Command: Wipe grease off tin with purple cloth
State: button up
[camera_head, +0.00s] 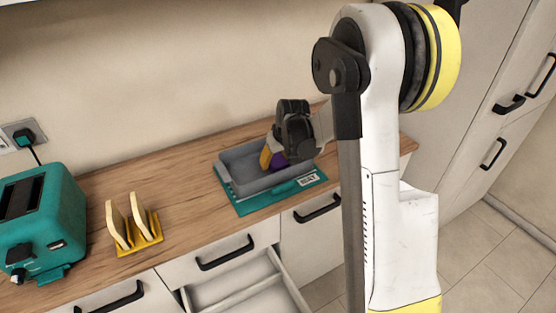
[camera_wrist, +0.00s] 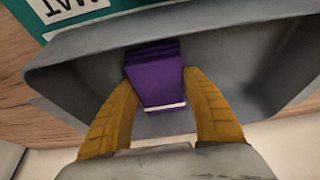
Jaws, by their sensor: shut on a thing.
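The grey tin (camera_head: 236,170) sits on a teal mat (camera_head: 250,203) on the wooden counter. In the wrist view the tin's inside (camera_wrist: 230,75) fills most of the picture. The folded purple cloth (camera_head: 278,161) is between the yellow fingers of my gripper (camera_head: 272,158), inside the tin's outline. The wrist view shows the cloth (camera_wrist: 155,75) held between both fingertips of my gripper (camera_wrist: 160,90), against or just above the tin's inner surface; I cannot tell which. I see no clear grease mark; the cloth and gripper hide part of the tin.
A teal toaster (camera_head: 42,220) stands at the left of the counter. A yellow rack (camera_head: 140,246) with bread slices stands beside it. A drawer (camera_head: 245,288) below the counter is open. The counter (camera_head: 185,195) between the rack and mat is clear.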

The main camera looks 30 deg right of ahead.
jog(key=shift+a, duration=1.65)
jog(key=shift+r, duration=0.1)
notch_tip(320, 180, up, 10)
jog(key=p, duration=0.7)
jog(key=shift+s+d, duration=0.1)
jog(key=shift+d, duration=0.05)
